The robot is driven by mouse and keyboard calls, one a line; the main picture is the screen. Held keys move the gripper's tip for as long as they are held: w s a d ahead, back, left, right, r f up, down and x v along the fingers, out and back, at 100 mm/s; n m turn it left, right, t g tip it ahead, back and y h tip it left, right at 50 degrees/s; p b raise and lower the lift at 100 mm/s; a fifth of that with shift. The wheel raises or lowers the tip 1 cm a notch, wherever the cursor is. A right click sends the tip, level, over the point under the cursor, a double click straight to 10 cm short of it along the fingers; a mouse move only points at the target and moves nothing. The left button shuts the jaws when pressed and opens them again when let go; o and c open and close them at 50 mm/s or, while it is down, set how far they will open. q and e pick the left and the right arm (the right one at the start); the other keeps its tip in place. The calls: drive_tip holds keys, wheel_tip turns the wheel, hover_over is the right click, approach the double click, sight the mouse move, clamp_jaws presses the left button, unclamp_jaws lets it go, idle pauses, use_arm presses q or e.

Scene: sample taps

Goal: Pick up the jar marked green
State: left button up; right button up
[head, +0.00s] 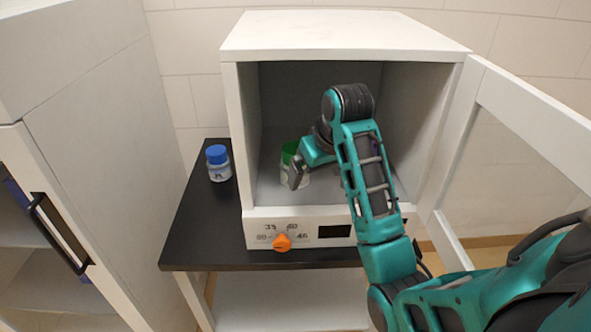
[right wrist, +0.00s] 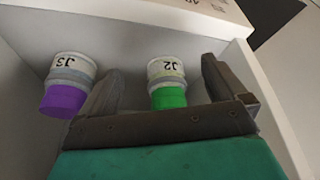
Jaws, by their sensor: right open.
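The jar with the green lid stands inside the open white cabinet in the head view (head: 289,150), partly hidden by my right gripper (head: 297,176). In the right wrist view the green-lidded jar (right wrist: 167,82) has a label reading J2 and appears between the two spread fingers of my right gripper (right wrist: 160,75). The fingers are open, and I see a gap on both sides of the jar. My left gripper is not in view.
A purple-lidded jar marked J3 (right wrist: 68,84) stands just outside the left finger. A blue-lidded jar (head: 218,165) stands on the black tabletop (head: 205,225). The cabinet (head: 340,35) has close side walls; its door (head: 530,115) is swung open right.

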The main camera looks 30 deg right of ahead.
sight(295, 149)
drive_tip(key=w, duration=0.6)
drive_tip(key=w+d, duration=0.1)
drive_tip(key=w, duration=0.2)
drive_tip(key=shift+w+f, duration=0.15)
drive_tip(key=shift+w, duration=0.15)
drive_tip(key=shift+w+d+f, duration=0.1)
drive_tip(key=shift+w+f, duration=0.05)
drive_tip(key=shift+f, duration=0.3)
drive_tip(key=c, duration=1.6)
drive_tip(key=shift+r, duration=0.1)
